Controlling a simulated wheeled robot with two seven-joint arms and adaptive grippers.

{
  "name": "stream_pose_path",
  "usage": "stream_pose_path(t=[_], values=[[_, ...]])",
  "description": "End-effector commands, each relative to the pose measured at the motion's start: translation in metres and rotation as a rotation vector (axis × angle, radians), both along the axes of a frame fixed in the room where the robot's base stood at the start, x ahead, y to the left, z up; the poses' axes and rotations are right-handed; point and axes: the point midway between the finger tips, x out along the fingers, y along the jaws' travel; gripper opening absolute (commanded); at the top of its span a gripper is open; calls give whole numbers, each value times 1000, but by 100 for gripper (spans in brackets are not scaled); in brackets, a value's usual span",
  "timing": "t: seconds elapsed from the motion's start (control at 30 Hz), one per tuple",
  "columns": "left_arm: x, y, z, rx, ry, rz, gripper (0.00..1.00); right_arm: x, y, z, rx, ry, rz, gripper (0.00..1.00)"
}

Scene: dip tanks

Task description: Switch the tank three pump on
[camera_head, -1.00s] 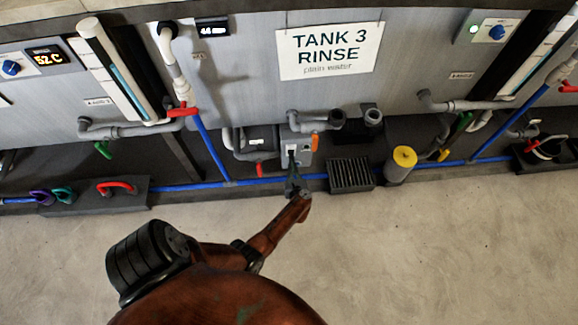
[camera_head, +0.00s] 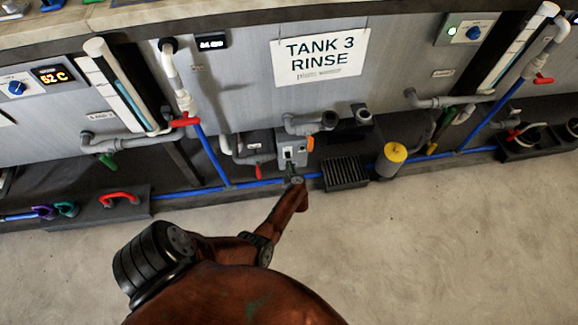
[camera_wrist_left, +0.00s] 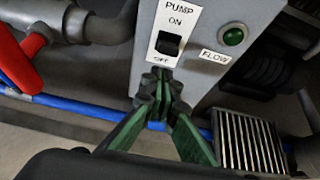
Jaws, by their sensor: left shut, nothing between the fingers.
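The tank three pump box (camera_head: 281,160) is grey and stands low under the sign reading TANK 3 RINSE (camera_head: 319,55). In the left wrist view the box (camera_wrist_left: 205,75) carries a black rocker switch (camera_wrist_left: 168,44) with ON above it and OFF below. A green round light (camera_wrist_left: 233,36) labelled FLOW is beside it. My left gripper (camera_head: 292,167) is shut and empty in front of the box. In the left wrist view its fingertips (camera_wrist_left: 160,84) are just below the switch, near the OFF label; I cannot tell whether they touch the box. My right gripper is out of view.
A black grate (camera_head: 345,173) and a yellow-topped cylinder (camera_head: 394,154) stand right of the box. A blue pipe (camera_head: 205,190) runs along the floor edge. A red-handled valve (camera_wrist_left: 18,62) is left of the box. The floor in front is clear.

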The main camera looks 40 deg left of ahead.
Motion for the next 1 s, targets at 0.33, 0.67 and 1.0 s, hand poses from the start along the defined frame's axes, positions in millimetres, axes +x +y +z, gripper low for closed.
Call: stream_pose_path(t=[0.33,0.67,1.0], values=[[1,0,16,1,-4,1,0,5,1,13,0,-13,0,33],[1,0,17,2,-1,0,0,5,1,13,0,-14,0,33],[1,0,17,1,-2,0,0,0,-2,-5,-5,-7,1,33]])
